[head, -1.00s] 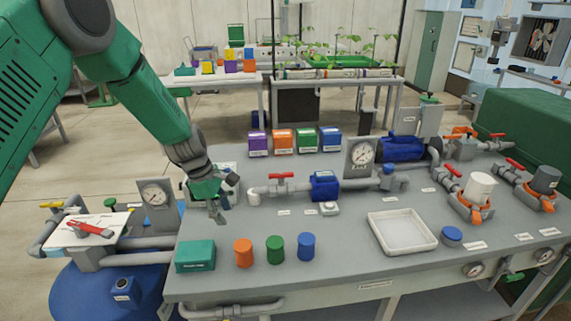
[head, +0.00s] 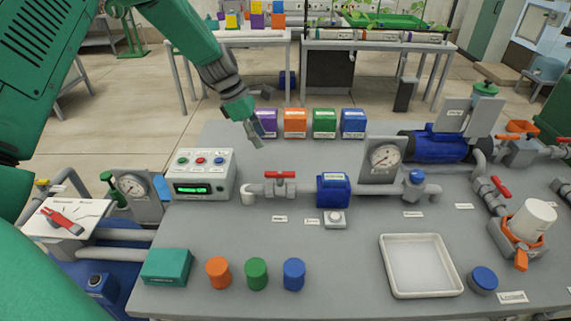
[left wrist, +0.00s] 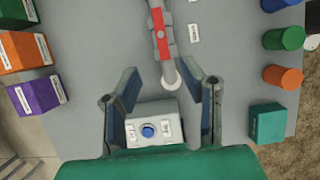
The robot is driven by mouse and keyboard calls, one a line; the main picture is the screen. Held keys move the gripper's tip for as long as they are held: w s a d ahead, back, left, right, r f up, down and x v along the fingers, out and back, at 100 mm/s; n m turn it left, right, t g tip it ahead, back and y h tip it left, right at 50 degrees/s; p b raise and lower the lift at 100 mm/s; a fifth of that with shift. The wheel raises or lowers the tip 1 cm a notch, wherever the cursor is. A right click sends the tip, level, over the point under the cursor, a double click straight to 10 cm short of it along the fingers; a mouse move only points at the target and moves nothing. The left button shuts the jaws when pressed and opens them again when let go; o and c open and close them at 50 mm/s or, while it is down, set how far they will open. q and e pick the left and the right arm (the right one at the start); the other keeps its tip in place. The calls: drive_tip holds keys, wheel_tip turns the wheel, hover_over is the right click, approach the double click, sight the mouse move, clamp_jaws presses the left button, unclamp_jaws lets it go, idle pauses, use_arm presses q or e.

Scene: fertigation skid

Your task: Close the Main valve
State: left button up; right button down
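A valve with a red lever handle (head: 280,175) sits on the grey pipe at the table's middle left. Its lever lies along the pipe; the small tag (head: 280,218) in front is too small to read, so I cannot confirm it is the Main valve. The valve also shows at the top of the left wrist view (left wrist: 160,35). My left gripper (head: 256,140) hangs above the table, behind and left of this valve, apart from it. In the left wrist view its fingers (left wrist: 164,108) are spread, with nothing held. My right gripper is not in view.
A control box (head: 200,175) with buttons stands left of the valve. A blue meter (head: 333,190) and a gauge (head: 384,160) are to its right. Coloured boxes (head: 294,123) stand behind, coloured cylinders (head: 256,273) in front. Another red lever (head: 62,217) is far left.

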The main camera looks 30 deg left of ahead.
use_arm(q)
approach(278, 172)
drive_tip(key=shift+x, duration=0.85)
drive_tip(key=x, duration=0.3)
drive_tip(key=d+x, duration=0.1)
drive_tip(key=x, duration=0.2)
drive_tip(key=shift+d+f, duration=0.1)
drive_tip(key=shift+f, duration=0.05)
drive_tip(key=shift+w+f, duration=0.15)
drive_tip(key=shift+f, duration=0.3)
drive_tip(key=shift+a+f, duration=0.1)
drive_tip(key=shift+a, duration=0.25)
drive_tip(key=c, duration=0.7)
drive_tip(key=shift+w+d, duration=0.1)
drive_tip(key=shift+d, duration=0.15)
clamp_jaws()
